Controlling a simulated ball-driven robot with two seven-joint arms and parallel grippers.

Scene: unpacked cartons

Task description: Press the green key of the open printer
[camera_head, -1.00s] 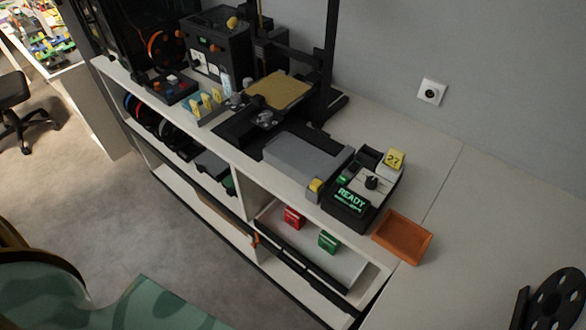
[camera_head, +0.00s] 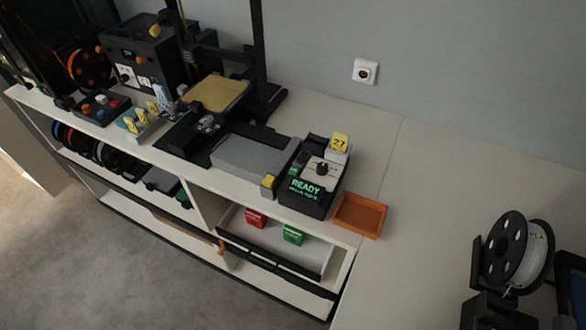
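The open printer (camera_head: 218,92) stands on the long white cabinet at upper centre, with a tan bed and a dark upright frame. In front of it is a grey flat-topped box (camera_head: 250,158). Beside that is a black control box (camera_head: 318,205) with a dark knob, a lit green "READY" display (camera_head: 306,188) and a yellow "27" tag. A small green patch (camera_head: 294,171) left of the knob looks like a green key; it is too small to tell if it is pressed. Neither of my grippers is in view.
An orange tray (camera_head: 360,230) sits right of the control box. A white filament spool (camera_head: 532,255) stands at right. The worktop between is clear, as is the visible grey floor.

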